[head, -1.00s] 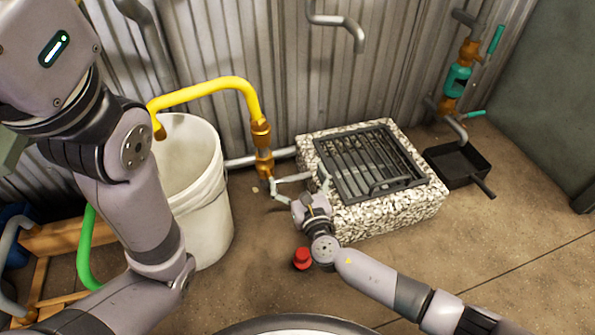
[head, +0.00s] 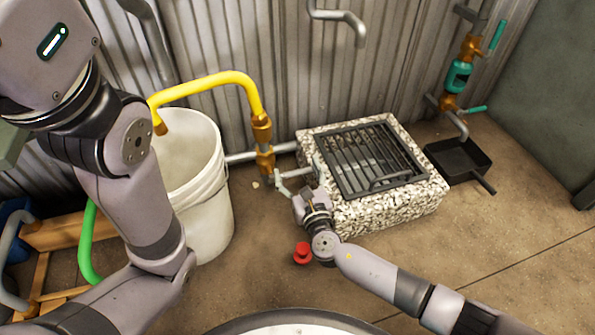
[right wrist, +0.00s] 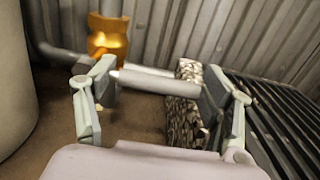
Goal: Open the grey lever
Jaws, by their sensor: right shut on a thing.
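The grey lever (right wrist: 155,83) is a short bar on the brass valve at the foot of the yellow pipe (head: 215,84). The brass valve (head: 264,160) stands between the white bucket and the stone block; its brass body also shows in the right wrist view (right wrist: 107,38). My right gripper (head: 298,178) is at the lever, with its fingers spread wide and the lever between the fingertips (right wrist: 155,85), so it is shut on the lever. In the head view the fingers partly hide the lever. My left arm fills the left side of the head view, but its gripper fingers do not show.
A white bucket (head: 210,205) stands left of the valve. A stone block (head: 400,212) with a black grate (head: 365,160) is close to the right of my right gripper. A red knob (head: 302,253) is on the floor below. Teal-handled valves (head: 460,75) and a black pan (head: 458,160) are at right.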

